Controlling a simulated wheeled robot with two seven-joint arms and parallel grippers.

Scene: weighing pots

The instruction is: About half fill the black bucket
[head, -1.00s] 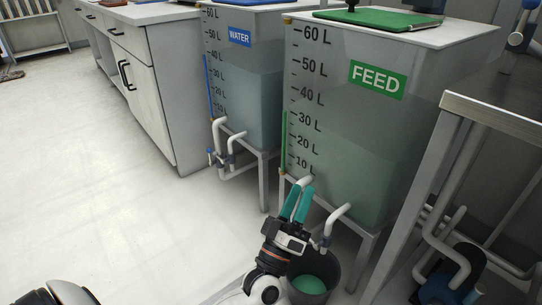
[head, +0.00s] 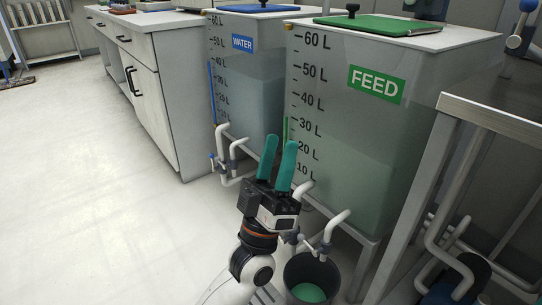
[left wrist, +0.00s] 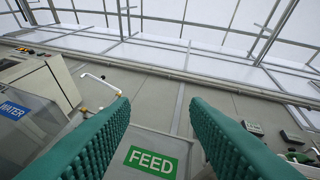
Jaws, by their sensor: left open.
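The black bucket (head: 316,268) stands on the floor below the feed tank's outlet, at the bottom of the head view. Green liquid (head: 308,292) shows inside it; its exact level is hard to judge. The feed tank (head: 385,150) has a green FEED label, which also shows in the left wrist view (left wrist: 150,161). Its white outlet pipe (head: 335,224) bends down over the bucket; I cannot see a falling stream. My left gripper (head: 281,143) is open and empty, teal fingers pointing up, in front of the feed tank and above and left of the bucket. My right gripper is out of view.
The water tank (head: 243,85) with its blue label and white outlet pipes (head: 228,155) stands left of the feed tank. A metal-framed bench (head: 490,115) and a dark pump (head: 445,280) are at the right. The floor (head: 90,170) at the left is clear.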

